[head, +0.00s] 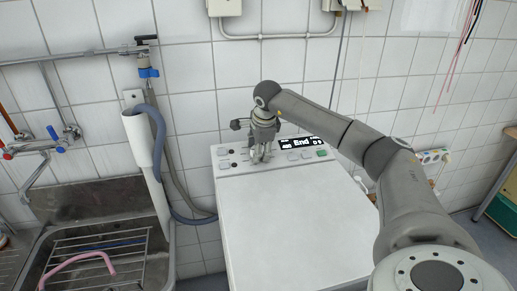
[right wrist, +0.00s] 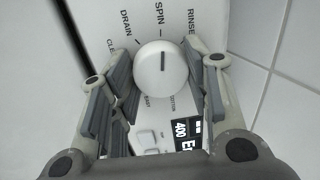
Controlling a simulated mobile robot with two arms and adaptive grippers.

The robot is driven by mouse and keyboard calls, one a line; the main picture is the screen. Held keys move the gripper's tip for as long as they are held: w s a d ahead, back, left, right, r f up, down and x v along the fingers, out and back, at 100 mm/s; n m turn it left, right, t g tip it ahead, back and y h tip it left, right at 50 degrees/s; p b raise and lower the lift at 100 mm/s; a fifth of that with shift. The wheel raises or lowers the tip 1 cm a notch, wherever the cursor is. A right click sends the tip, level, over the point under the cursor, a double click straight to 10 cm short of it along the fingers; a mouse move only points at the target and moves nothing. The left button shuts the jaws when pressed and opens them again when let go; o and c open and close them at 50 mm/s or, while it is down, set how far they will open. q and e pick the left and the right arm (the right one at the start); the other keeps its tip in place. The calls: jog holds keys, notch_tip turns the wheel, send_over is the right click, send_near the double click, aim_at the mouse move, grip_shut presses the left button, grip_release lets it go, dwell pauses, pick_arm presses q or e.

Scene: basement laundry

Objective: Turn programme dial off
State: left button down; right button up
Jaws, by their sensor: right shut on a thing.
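The programme dial (right wrist: 161,72) is a round white knob with a dark pointer line. In the right wrist view the line points up at the SPIN label. My right gripper (head: 261,156) is shut on the dial, with one finger pad on each side of it. In the head view the gripper covers the dial on the washing machine's control panel (head: 228,158). The panel's display (head: 300,142) is lit and reads "End". My left gripper is in neither view.
The white washing machine (head: 290,225) has a bare top. A metal sink with a wire rack (head: 95,262) stands at left. A white pipe (head: 146,150) and a grey-blue hose rise beside the machine. The tiled wall is close behind.

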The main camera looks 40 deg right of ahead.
jog(key=shift+m, duration=0.3)
jog(key=m+p, duration=0.1)
jog(key=m, duration=0.1)
jog(key=shift+m, duration=0.3)
jog(key=m+p, duration=0.1)
jog(key=m, duration=0.3)
jog(key=shift+m+h, duration=0.3)
jog(key=shift+m, duration=0.1)
jog(key=m, duration=0.4)
jog(key=shift+w+g, duration=0.15)
jog(key=shift+g, duration=0.25)
jog(key=shift+m+p, duration=0.45)
jog(key=shift+m, duration=1.65)
jog(key=o, duration=1)
jog(key=shift+o, duration=0.2)
